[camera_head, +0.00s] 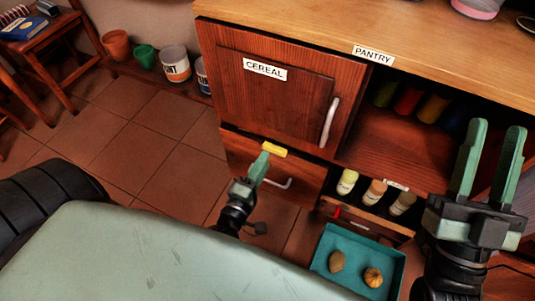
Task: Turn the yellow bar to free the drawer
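The yellow bar (274,149) lies roughly level at the top edge of the wooden drawer (245,164), just below the CEREAL cupboard door. The drawer looks shut and has a pale metal handle (277,184). My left gripper (261,160) is close to the bar's left part, with its green fingertips seen edge-on. I cannot tell whether it touches the bar or whether its fingers are apart. My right gripper (493,150) is raised at the right, with its two green fingers apart and nothing between them.
The CEREAL door (270,95) is shut. An open shelf (400,145) holds jars, and several bottles (375,192) stand below it. A teal tray (397,258) with two round items is at the lower right. Pots and cans stand at the back left; the tiled floor (150,160) is clear.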

